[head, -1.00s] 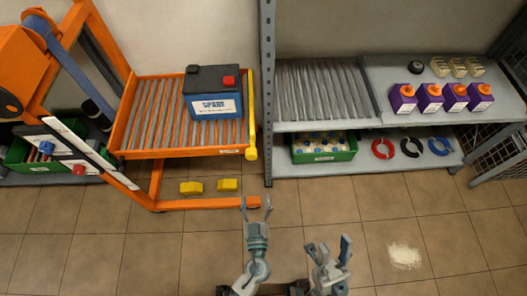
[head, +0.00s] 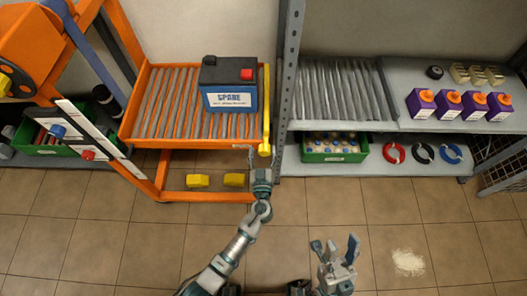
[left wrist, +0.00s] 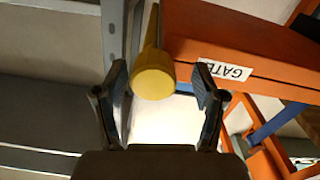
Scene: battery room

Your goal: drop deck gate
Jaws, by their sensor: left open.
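The deck gate is a yellow bar (head: 266,110) along the right side of the orange roller deck (head: 140,142). In the left wrist view the round yellow end of the gate (left wrist: 153,78) lies between my fingertips, near an orange beam with a "GATE" label (left wrist: 225,70). My left gripper (head: 260,160) is open just below the gate's near end; it also shows in the left wrist view (left wrist: 160,85). Whether it touches the gate I cannot tell. My right gripper (head: 334,248) is open and empty above the floor. A black and blue battery labelled SPARE (head: 228,88) sits on the deck rollers.
A grey post (head: 288,90) stands just right of the gate. Beyond it is a shelf with bare rollers (head: 340,88), purple bottles (head: 447,103) and a green crate (head: 334,157) below. Two yellow blocks (head: 198,180) lie low under the deck.

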